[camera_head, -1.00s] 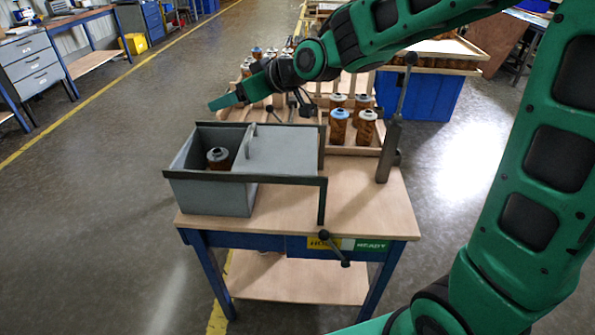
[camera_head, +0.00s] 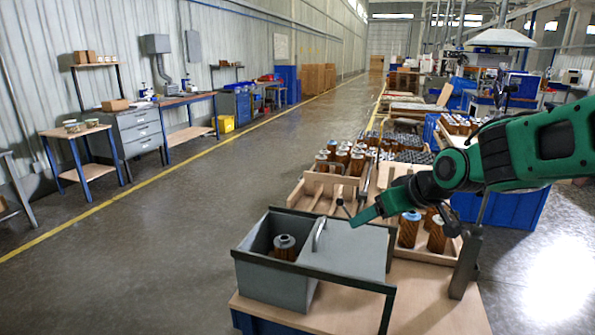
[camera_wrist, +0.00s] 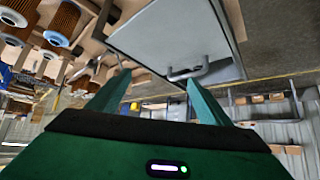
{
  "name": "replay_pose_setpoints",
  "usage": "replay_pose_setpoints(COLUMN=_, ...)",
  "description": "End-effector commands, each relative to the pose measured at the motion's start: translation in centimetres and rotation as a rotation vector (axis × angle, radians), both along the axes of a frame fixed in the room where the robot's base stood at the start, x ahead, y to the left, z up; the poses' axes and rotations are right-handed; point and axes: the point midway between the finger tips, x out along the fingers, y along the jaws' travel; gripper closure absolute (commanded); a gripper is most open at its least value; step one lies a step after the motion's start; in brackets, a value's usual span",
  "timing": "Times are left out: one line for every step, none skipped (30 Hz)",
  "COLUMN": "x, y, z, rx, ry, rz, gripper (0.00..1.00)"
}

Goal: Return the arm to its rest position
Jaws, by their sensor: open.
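My green arm reaches in from the right in the head view. My gripper (camera_head: 366,216) is above the back right of the grey box (camera_head: 262,280), near its lid. It also shows in the wrist view (camera_wrist: 155,95), with its two green fingers apart and nothing between them. The grey lid (camera_head: 345,250) covers the right part of the box and has an upright handle (camera_head: 319,234); the handle also shows in the wrist view (camera_wrist: 188,72). One filter cartridge (camera_head: 285,247) with a grey cap stands in the open left part of the box.
A wooden tray (camera_head: 300,196) with cartridges stands behind the box. Blue-capped cartridges (camera_head: 409,229) stand right of my gripper. A grey post with a lever (camera_head: 466,262) rises at the table's right. The floor to the left is clear.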

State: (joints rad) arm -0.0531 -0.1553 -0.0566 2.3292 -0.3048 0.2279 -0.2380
Motion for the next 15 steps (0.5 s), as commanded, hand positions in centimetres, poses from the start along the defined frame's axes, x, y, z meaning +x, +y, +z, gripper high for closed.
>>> replay_pose_setpoints(x=-1.7, y=-2.9, z=-0.7, rx=-0.019, ry=0.052, rz=-0.065, gripper=0.28)
replay_pose_setpoints(x=-2.7, y=-4.5, z=-1.2, rx=-0.029, ry=0.088, rz=-0.106, gripper=0.28)
replay_pose_setpoints(x=-4.2, y=-6.6, z=-1.8, rx=-0.041, ry=0.134, rz=-0.158, gripper=0.28)
replay_pose_setpoints(x=-5.5, y=-8.1, z=-2.3, rx=-0.048, ry=0.17, rz=-0.199, gripper=0.28)
replay_pose_setpoints(x=-6.7, y=-9.5, z=-2.6, rx=-0.053, ry=0.205, rz=-0.241, gripper=0.28)
replay_pose_setpoints(x=-8.6, y=-11.3, z=-3.2, rx=-0.058, ry=0.254, rz=-0.296, gripper=0.28)
replay_pose_setpoints(x=-10.0, y=-12.6, z=-3.6, rx=-0.061, ry=0.291, rz=-0.34, gripper=0.28)
replay_pose_setpoints(x=-11.5, y=-13.8, z=-4.0, rx=-0.061, ry=0.327, rz=-0.383, gripper=0.28)
replay_pose_setpoints(x=-13.6, y=-15.2, z=-4.5, rx=-0.061, ry=0.379, rz=-0.44, gripper=0.28)
replay_pose_setpoints(x=-15.3, y=-16.2, z=-4.8, rx=-0.057, ry=0.415, rz=-0.485, gripper=0.28)
replay_pose_setpoints(x=-16.9, y=-17.2, z=-5.1, rx=-0.054, ry=0.454, rz=-0.53, gripper=0.28)
replay_pose_setpoints(x=-19.2, y=-18.2, z=-5.5, rx=-0.047, ry=0.504, rz=-0.587, gripper=0.28)
replay_pose_setpoints(x=-20.8, y=-18.9, z=-5.8, rx=-0.04, ry=0.539, rz=-0.63, gripper=0.28)
replay_pose_setpoints(x=-22.4, y=-19.5, z=-6.0, rx=-0.032, ry=0.576, rz=-0.668, gripper=0.28)
replay_pose_setpoints(x=-24.4, y=-20.0, z=-6.3, rx=-0.02, ry=0.62, rz=-0.718, gripper=0.28)
